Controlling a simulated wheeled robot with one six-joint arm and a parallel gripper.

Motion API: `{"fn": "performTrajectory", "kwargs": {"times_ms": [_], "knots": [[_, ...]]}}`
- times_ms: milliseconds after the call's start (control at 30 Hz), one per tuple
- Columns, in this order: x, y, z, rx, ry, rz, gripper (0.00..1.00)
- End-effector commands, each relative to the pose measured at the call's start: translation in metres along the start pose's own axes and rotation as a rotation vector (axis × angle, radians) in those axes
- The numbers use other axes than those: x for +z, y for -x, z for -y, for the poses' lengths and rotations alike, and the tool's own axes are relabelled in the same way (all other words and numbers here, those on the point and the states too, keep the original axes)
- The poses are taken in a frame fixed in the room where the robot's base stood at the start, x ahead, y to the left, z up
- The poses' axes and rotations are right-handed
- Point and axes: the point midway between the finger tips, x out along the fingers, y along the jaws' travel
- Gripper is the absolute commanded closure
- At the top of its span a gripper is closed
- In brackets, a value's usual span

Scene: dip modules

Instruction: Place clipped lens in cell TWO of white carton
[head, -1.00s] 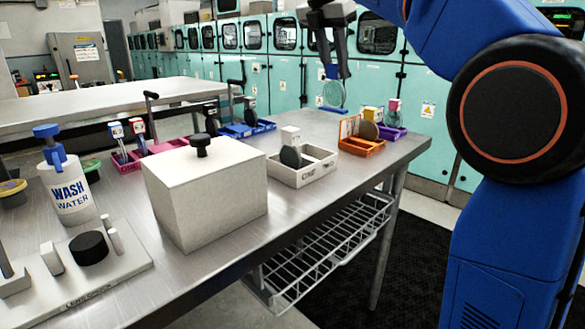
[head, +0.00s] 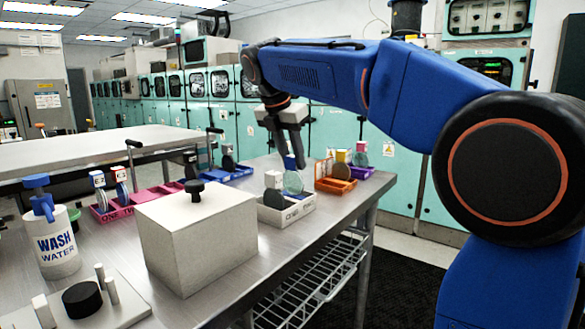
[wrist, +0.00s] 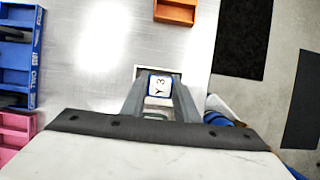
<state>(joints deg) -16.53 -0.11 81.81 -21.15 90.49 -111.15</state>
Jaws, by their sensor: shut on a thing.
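The white carton (head: 290,213) stands on the steel table, right of a big white box. A dark lens with a white clip (head: 273,180) stands upright in its near cell, and part of its front label reads ONE. My gripper (head: 295,164) points down over the carton and is shut on a clipped lens. That lens (head: 293,182) is pale, translucent and upright, at the carton's other cell. I cannot tell whether its lower edge touches the cell floor. In the wrist view its clip top (wrist: 160,86), marked Y 3, sits between the fingers.
An orange tray (head: 337,185) and a purple tray (head: 361,172), both with lenses, stand to the right. The white box with a black knob (head: 197,235) is close on the left. Blue trays (wrist: 16,55) lie left in the wrist view.

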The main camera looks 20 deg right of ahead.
Motion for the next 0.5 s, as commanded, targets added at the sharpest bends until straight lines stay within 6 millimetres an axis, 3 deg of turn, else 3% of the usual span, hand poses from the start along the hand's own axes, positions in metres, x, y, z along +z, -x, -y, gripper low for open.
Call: {"fn": "performTrajectory", "kwargs": {"times_ms": [200, 500], "knots": [[-0.009, -0.021, 0.000, 0.001, 0.001, 0.000, 1.00], [-0.009, -0.022, 0.000, 0.001, 0.000, 0.000, 1.00]]}}
